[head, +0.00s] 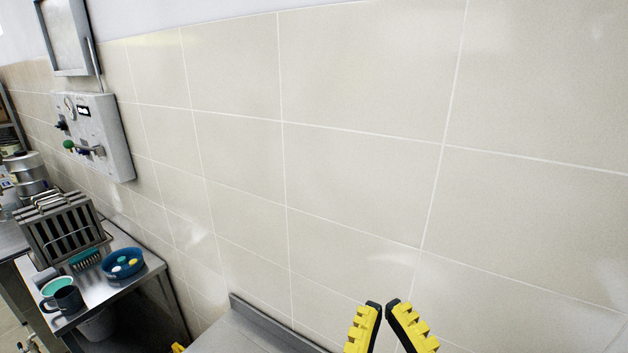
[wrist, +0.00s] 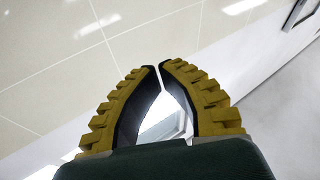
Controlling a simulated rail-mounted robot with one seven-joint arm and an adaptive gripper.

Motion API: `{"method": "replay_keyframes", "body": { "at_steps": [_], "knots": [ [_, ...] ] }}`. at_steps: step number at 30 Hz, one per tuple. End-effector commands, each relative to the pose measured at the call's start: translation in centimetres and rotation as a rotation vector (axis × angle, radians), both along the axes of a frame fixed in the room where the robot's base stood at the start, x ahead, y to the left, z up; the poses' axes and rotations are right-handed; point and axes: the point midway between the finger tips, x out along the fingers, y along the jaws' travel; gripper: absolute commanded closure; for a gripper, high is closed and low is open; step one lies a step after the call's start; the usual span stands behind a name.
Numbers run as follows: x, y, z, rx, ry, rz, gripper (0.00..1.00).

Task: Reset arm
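My gripper (head: 384,306) shows at the bottom of the head view, right of centre, its two yellow ridged fingers pointing up in front of the tiled wall. In the wrist view my gripper (wrist: 157,68) has its black-lined fingertips drawn together, with only a thin gap between them. Nothing is held between the fingers. The rest of the arm is below the head view's edge.
Beige wall tiles (head: 360,170) fill most of the head view. A metal counter (head: 250,330) runs along the wall below. At left, a side table (head: 140,272) bears a rack (head: 60,232), a blue bowl (head: 123,264) and a dark mug (head: 65,301). A control box (head: 105,140) hangs above.

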Motion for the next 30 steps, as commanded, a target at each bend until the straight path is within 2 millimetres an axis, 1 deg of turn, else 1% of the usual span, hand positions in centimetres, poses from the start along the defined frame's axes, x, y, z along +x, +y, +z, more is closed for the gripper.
{"method": "replay_keyframes", "body": {
  "at_steps": [1,2,3,9,12,14,16,22,30],
  "knots": [
    [-0.9,-0.5,1.2,0.114,-0.058,0.018,1.00],
    [-0.8,-0.4,2.1,0.172,-0.062,0.041,1.00],
    [-0.7,-0.4,5.2,0.161,-0.058,0.038,1.00],
    [-0.6,-0.4,12.7,0.166,-0.054,0.040,1.00],
    [-0.6,-0.4,15.5,0.169,-0.052,0.042,1.00],
    [-0.6,-0.4,16.4,0.171,-0.051,0.042,1.00],
    [-0.6,-0.4,16.9,0.172,-0.050,0.042,1.00],
    [-0.6,-0.4,16.4,0.172,-0.050,0.043,1.00],
    [-0.6,-0.4,16.4,0.172,-0.051,0.043,1.00]
  ]
}}
